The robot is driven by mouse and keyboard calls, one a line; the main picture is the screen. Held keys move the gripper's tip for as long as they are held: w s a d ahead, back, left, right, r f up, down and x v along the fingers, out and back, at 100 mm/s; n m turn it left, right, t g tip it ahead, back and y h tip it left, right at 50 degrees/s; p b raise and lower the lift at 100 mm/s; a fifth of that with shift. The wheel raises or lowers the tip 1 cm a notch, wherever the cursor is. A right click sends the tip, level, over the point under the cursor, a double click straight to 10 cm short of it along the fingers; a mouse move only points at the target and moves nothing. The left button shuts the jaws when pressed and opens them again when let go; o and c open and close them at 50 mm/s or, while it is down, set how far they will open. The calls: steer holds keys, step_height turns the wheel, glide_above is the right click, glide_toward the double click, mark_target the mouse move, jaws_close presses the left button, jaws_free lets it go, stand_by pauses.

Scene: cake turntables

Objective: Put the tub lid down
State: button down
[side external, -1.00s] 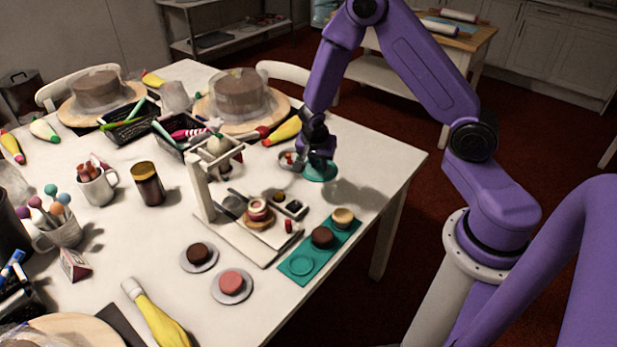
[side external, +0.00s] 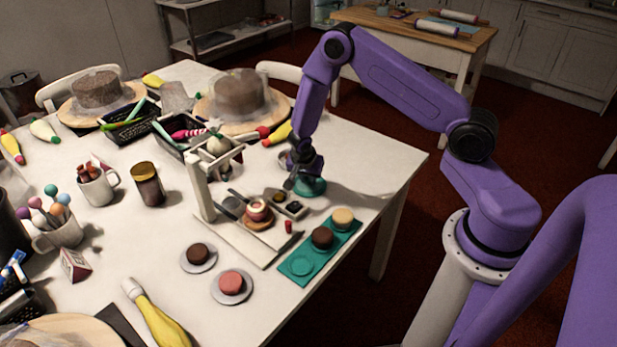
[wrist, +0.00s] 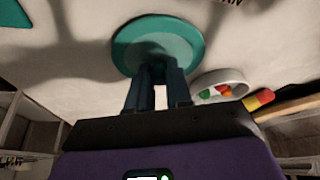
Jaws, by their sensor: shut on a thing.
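The tub lid (side external: 311,187) is a round teal disc near the table's right side. My gripper (side external: 308,176) is above it and shut on it. In the wrist view the lid (wrist: 158,38) shows as a teal disc at the tips of my closed fingers (wrist: 159,72). It is low over the white table, and I cannot tell whether it touches the top. The open tub (wrist: 220,86), a pale round one with red, green and white pieces inside, stands close beside the lid. In the side view the tub (side external: 285,160) is partly hidden behind my gripper.
A white stand (side external: 203,190) with a cross-frame is left of my gripper. A small dark tray (side external: 291,206) lies just in front of the lid. A teal mat (side external: 300,266) with small cakes is nearer the camera. The white table (side external: 365,160) is bare to the lid's right.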

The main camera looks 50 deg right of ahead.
steer(key=shift+f, duration=0.2)
steer(key=c, duration=1)
jaws_free()
steer(key=shift+c, duration=0.2)
steer(key=shift+r, duration=0.1)
steer(key=s+a+r+n, duration=0.2)
steer(key=s+a+r, duration=0.15)
steer(key=r, duration=0.45)
steer(key=s+a+r+n, duration=0.25)
steer(key=a+r, duration=0.25)
steer(key=r, duration=0.4)
steer(key=s+a+r+n+y, duration=0.1)
steer(key=s+a+r+n, duration=0.1)
steer(key=s+n, duration=0.5)
steer(key=s+a+r+n+g+y, duration=0.1)
steer(key=s+r+n, duration=0.4)
steer(key=s, duration=0.6)
steer(key=s+a+r+n+y, duration=0.2)
steer(key=s+a+r+n, duration=0.1)
steer(key=s+n, duration=0.6)
steer(key=shift+r+n, duration=0.35)
steer(key=shift+r, duration=0.05)
